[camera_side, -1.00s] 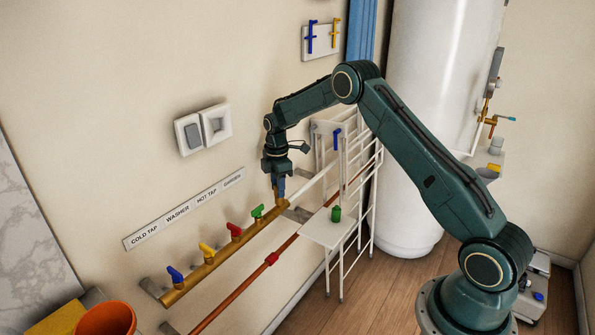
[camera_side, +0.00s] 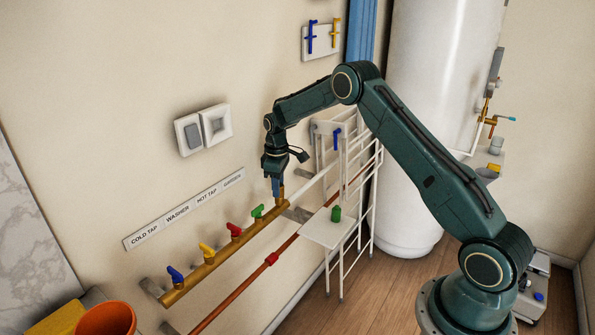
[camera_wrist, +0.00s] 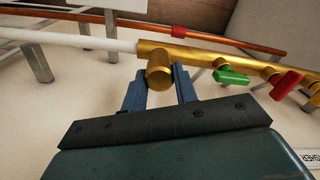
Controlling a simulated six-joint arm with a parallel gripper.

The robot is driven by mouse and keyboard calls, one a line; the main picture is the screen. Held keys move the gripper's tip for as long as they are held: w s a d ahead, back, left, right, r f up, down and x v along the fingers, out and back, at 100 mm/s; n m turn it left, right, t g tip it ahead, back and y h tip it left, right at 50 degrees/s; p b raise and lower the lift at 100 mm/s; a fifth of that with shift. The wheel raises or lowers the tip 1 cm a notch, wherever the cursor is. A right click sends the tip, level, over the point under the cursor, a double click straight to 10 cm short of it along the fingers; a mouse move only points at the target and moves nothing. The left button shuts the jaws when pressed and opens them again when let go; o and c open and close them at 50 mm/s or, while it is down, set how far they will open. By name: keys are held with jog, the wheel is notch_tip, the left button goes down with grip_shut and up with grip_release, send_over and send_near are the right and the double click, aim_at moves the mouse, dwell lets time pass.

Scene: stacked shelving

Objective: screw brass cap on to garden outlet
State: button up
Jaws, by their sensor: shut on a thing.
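The brass manifold (camera_side: 222,255) runs along the wall, with blue, yellow, red and green levers. It also shows in the wrist view (camera_wrist: 205,56). My gripper (camera_side: 279,190) points down at the manifold's far end, beyond the green lever (camera_side: 257,211). In the wrist view my gripper's (camera_wrist: 159,88) two blue fingers are shut on the round brass cap (camera_wrist: 159,76), one on each side. The cap is in line with the outlet stub and appears against the pipe. The stub is mostly hidden behind the cap, so I cannot see the thread.
A white wire rack with a shelf (camera_side: 325,232) holding a green item (camera_side: 336,213) stands just right of the manifold. A red-brown pipe (camera_side: 240,292) runs below. A label strip (camera_side: 185,208) is on the wall above. A white tank (camera_side: 425,120) stands behind my arm.

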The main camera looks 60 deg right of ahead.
jog(key=o, duration=0.7)
jog(key=n, duration=0.6)
jog(key=shift+s, duration=0.1)
jog(key=n, duration=0.5)
jog(key=shift+a, duration=0.15)
jog(key=shift+n, duration=0.4)
